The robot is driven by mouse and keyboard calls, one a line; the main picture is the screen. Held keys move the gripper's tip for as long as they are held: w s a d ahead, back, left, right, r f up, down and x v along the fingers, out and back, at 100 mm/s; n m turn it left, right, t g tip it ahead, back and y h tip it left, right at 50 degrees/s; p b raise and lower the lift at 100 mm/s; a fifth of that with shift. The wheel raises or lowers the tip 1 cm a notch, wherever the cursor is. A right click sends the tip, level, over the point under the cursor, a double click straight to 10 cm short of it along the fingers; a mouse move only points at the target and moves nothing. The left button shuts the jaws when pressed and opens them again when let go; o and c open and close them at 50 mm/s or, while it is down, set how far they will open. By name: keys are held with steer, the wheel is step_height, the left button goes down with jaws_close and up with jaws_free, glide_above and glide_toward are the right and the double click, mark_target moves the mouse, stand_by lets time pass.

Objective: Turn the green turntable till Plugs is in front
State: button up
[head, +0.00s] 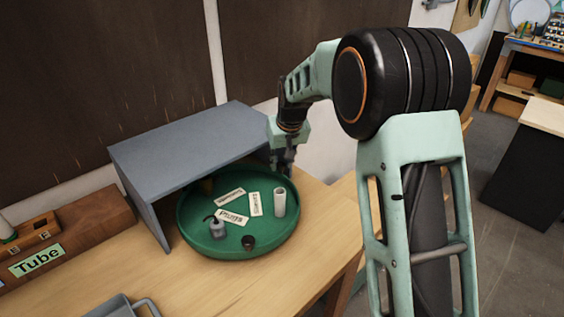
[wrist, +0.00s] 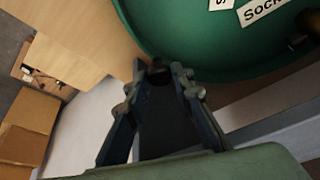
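The green turntable (head: 238,254) is a round, rimmed tray on the bench, its back part under a grey cover. Several small items and three white cards lie on it. The front-left card (head: 232,216) seems to read Plugs; the others (head: 228,197) (head: 254,204) are hard to read. In the wrist view one card (wrist: 262,10) shows "Sock". My gripper (head: 282,165) points down at the turntable's back-right rim. In the wrist view its fingertips (wrist: 160,72) are a little apart at the green rim (wrist: 185,70), with something dark between them; whether they grip it is unclear.
The grey cover (head: 190,145) stands over the back left of the turntable, close to my gripper. A wooden box labelled Tube (head: 70,245) and a grey tray (head: 120,306) are at the left. The bench (head: 200,285) is clear in front of the turntable.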

steer(key=o, duration=0.4)
steer(key=shift+c, duration=0.2)
steer(key=v, duration=1.2)
steer(key=shift+c, duration=0.2)
